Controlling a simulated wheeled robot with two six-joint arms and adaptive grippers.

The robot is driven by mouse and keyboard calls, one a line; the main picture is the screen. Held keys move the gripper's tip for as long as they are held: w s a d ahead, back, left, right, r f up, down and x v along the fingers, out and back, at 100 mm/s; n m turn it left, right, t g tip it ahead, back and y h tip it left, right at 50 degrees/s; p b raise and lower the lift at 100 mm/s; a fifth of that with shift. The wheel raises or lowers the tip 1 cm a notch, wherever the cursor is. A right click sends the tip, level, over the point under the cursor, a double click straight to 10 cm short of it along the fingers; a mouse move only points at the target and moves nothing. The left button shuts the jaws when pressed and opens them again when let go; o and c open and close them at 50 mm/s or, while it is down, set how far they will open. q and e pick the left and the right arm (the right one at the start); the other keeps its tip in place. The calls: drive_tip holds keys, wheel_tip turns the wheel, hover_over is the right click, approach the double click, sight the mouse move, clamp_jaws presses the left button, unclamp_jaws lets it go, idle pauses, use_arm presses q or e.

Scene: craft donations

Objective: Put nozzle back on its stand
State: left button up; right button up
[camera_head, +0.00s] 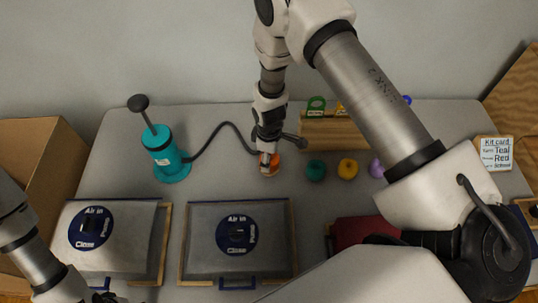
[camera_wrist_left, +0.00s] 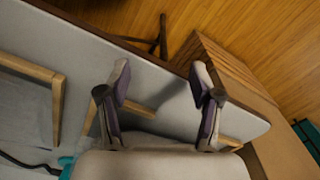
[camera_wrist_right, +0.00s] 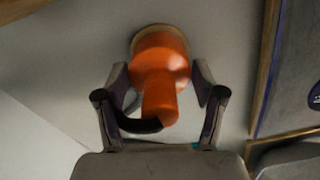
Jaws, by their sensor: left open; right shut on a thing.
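The orange nozzle (camera_wrist_right: 160,62) is between the fingers of my right gripper (camera_wrist_right: 160,85), its narrow end toward the wrist. In the head view the nozzle (camera_head: 274,161) is partly hidden by that gripper. The round tan stand (camera_head: 266,174) is directly below it; its rim (camera_wrist_right: 137,38) shows around the nozzle's wide end. I cannot tell whether the nozzle touches the stand. A black hose (camera_head: 222,125) runs from the teal pump (camera_head: 162,152) to the nozzle. My left gripper (camera_wrist_left: 161,78) is open and empty, near the table's front left edge.
Two framed bags with round air labels (camera_head: 91,229) (camera_head: 238,235) lie along the front. A wooden rack (camera_head: 335,133) stands behind small teal (camera_head: 315,170), yellow (camera_head: 348,168) and purple (camera_head: 377,168) items. A red object (camera_head: 352,232) and a kit card (camera_head: 495,153) are at right.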

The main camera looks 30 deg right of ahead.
idle(0.4)
drive_tip(key=o, duration=1.3)
drive_tip(key=shift+o, duration=0.2)
wheel_tip(320, 180, up, 12)
